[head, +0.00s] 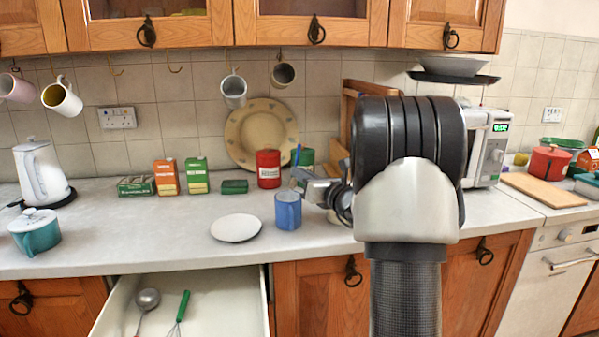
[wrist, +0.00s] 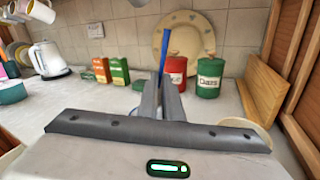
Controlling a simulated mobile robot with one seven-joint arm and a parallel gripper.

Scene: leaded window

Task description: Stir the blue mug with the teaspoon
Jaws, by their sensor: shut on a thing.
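The blue mug (head: 288,211) stands upright on the counter, right of a white plate. My gripper (head: 303,177) is just above the mug's rim, at its right side. It is shut on the teaspoon, whose blue handle (head: 296,155) sticks up above the fingers. In the wrist view, the blue handle (wrist: 165,48) rises upright between the fingertips of my gripper (wrist: 162,92). The spoon's lower end is hidden, so I cannot tell whether it is inside the mug. In the wrist view, the fingers hide most or all of the mug.
A white plate (head: 236,228) lies left of the mug. Behind are a red canister (head: 268,169), a green canister (wrist: 209,78) and cartons (head: 196,176). Below, an open drawer (head: 232,295) holds a ladle (head: 147,300) and a green-handled whisk (head: 180,308). Mugs hang above.

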